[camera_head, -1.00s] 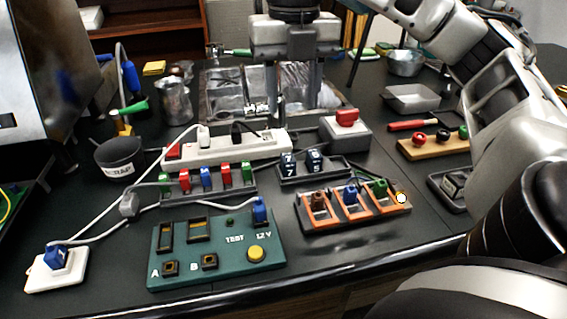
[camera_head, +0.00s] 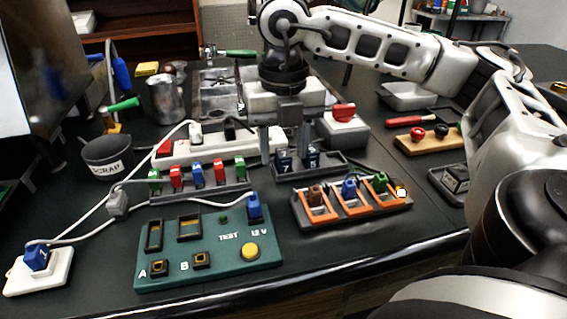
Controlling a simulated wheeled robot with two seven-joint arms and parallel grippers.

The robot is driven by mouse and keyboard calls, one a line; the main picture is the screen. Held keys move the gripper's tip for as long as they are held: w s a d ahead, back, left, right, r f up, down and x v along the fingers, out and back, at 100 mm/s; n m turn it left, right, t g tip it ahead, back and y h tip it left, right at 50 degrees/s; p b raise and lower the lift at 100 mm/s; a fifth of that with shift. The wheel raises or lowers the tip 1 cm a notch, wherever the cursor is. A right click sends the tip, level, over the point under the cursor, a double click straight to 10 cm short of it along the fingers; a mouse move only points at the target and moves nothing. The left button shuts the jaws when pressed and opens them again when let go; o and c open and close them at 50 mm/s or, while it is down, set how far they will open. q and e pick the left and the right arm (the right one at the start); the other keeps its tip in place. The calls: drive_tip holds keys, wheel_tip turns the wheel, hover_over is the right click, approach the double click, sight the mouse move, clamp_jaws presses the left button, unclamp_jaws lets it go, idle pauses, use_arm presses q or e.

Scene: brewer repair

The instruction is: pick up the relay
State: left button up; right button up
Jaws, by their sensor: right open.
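Two dark blue-black blocks with white markings stand in a small dark holder (camera_head: 340,168) at mid-table; they look like relays. The left relay (camera_head: 283,161) shows a "7", and the right relay (camera_head: 312,158) stands beside it. My right gripper (camera_head: 284,148) points down with its two fingers apart and nothing held. Its fingertips are over the holder, one to the left of the left relay and one between the two relays or just behind them; I cannot tell whether they touch. My left gripper is not in view.
A green test board (camera_head: 210,270) lies in front. A rack of coloured plugs (camera_head: 200,190), a white power strip (camera_head: 225,147) and a red-switch box (camera_head: 343,128) crowd the holder. An orange-framed tray (camera_head: 345,212) is at front right. A scrap cup (camera_head: 106,157) stands left.

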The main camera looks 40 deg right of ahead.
clamp_jaws()
drive_tip(key=shift+r, duration=0.1)
